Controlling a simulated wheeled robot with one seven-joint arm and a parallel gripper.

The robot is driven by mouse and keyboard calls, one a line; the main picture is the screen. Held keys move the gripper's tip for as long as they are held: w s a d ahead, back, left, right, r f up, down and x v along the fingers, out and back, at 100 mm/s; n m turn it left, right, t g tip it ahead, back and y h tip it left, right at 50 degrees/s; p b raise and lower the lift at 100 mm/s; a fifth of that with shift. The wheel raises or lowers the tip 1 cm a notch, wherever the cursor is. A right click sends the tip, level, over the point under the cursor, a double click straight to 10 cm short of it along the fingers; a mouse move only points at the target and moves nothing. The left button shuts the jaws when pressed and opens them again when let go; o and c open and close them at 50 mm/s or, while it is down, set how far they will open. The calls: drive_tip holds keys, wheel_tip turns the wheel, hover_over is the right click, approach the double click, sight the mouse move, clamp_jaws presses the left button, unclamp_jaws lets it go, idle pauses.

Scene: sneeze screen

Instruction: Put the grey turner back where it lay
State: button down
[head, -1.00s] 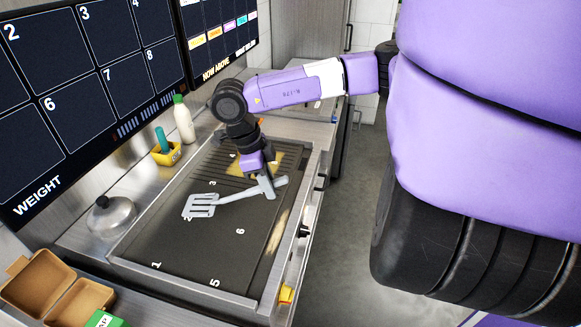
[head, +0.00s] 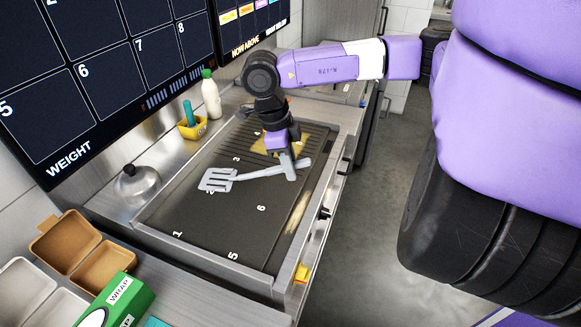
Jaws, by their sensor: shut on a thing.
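The grey turner (head: 217,179) has a slotted head and a handle running right into my gripper (head: 290,172). My gripper is shut on the turner's handle, over the griddle. The slotted head is over the number 2 mark, and I cannot tell whether it touches the surface. The dark griddle (head: 210,225) has white numbers, a ribbed far part and a metal rim. A tan patch (head: 298,140) lies on the ribbed part, partly hidden by my gripper.
A domed metal lid (head: 137,184), a yellow tub (head: 192,128) with a teal item and a white bottle (head: 210,97) stand along the griddle's left side. Brown open boxes (head: 103,266) and a green wrap box (head: 116,301) are at front left. Screens (head: 100,60) hang above.

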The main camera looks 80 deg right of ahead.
drive_tip(key=shift+w+b+x, duration=0.2)
drive_tip(key=shift+b+x, duration=0.5)
drive_tip(key=shift+x, duration=0.1)
drive_tip(key=shift+w+b+x, duration=0.15)
drive_tip(key=shift+b+x, duration=0.6)
drive_tip(key=shift+x, duration=0.05)
drive_tip(key=shift+w+b+x, duration=0.2)
drive_tip(key=shift+b+x, duration=0.5)
drive_tip(key=shift+x, duration=0.15)
drive_tip(key=shift+w+b+x, duration=0.15)
drive_tip(key=shift+b+x, duration=0.6)
drive_tip(key=shift+b, duration=0.05)
drive_tip(key=shift+w+b+x, duration=0.2)
drive_tip(key=shift+b+x, duration=0.5)
drive_tip(key=shift+b, duration=0.05)
drive_tip(key=c, duration=1.2)
unclamp_jaws()
drive_tip(key=shift+f, duration=0.1)
drive_tip(key=shift+b+v, duration=0.55)
drive_tip(key=shift+v, duration=3.4)
drive_tip(key=shift+w, duration=0.1)
